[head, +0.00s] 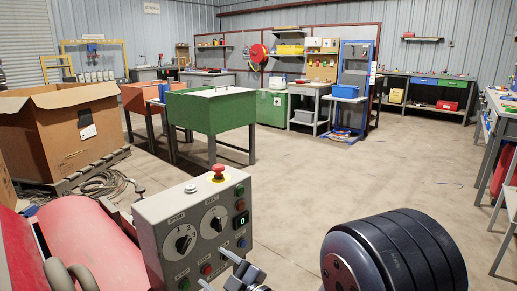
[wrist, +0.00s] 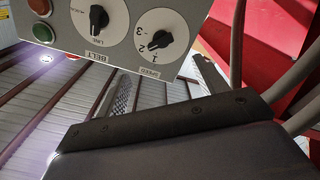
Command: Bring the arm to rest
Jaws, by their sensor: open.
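My gripper (head: 236,272) is at the bottom of the head view, just in front of the lower part of a grey control box (head: 160,218). In the wrist view my gripper (wrist: 160,88) has its two fingers apart, with nothing seen between them, pointing toward the box's face. The box carries a red stop button (head: 218,172), two dials, coloured buttons and a small display (head: 241,220) with a green 0. In the wrist view the dark speed dial (wrist: 156,41) and the belt dial (wrist: 98,19) are close above the fingers. Whether the gripper touches the box cannot be told.
Red sheet metal (head: 88,240) and thick grey hoses (wrist: 237,45) lie beside the box. A large cardboard box (head: 70,125) stands on a pallet at the left. Green (head: 212,110) and orange tables stand behind. Open concrete floor (head: 300,170) lies in the middle.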

